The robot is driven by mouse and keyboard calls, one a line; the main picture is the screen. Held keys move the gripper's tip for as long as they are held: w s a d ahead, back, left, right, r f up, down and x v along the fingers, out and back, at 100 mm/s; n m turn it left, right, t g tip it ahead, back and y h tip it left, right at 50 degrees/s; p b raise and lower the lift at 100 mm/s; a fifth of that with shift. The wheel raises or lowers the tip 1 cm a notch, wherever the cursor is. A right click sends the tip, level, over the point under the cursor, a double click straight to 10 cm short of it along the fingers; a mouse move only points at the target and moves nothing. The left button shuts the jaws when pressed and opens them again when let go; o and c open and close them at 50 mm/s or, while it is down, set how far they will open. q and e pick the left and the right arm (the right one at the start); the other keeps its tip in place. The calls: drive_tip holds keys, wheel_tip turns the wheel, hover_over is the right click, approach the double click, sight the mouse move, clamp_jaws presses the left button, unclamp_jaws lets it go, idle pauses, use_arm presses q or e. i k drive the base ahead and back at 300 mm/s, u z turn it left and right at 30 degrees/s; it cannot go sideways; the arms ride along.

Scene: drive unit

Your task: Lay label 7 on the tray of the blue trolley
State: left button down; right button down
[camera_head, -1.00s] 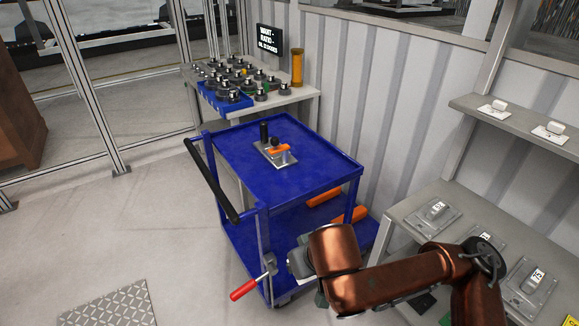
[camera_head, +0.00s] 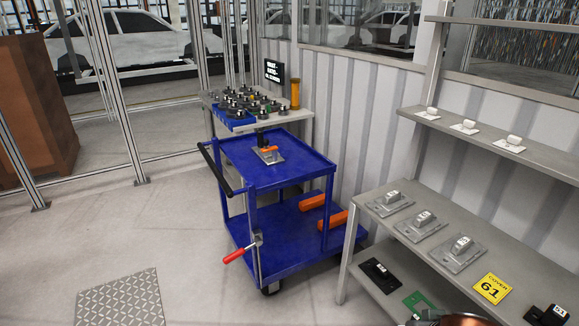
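The blue trolley (camera_head: 258,258) stands left of the centre, with a black push handle on its left side. Its upper tray (camera_head: 300,166) holds a grey plate fixture (camera_head: 268,155) with an orange part; the rest of that surface is bare. I cannot pick out a label 7. Neither gripper is in view. Only a bit of a copper-coloured arm link of mine shows at the bottom edge.
The grey shelf unit (camera_head: 510,250) on the right holds several grey devices, with black parts and a green board lower down. Orange blocks (camera_head: 332,219) lie on the trolley's lower deck. A red-handled lever (camera_head: 238,254) sticks out at its front.

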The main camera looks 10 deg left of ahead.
sight(297, 165)
drive_tip(key=u, duration=0.65)
drive_tip(key=i, duration=0.6)
drive_tip(key=u, duration=0.85)
drive_tip(key=i, duration=0.75)
drive_tip(key=z, duration=0.5)
drive_tip(key=i, duration=0.7)
drive_tip(key=z, duration=0.6)
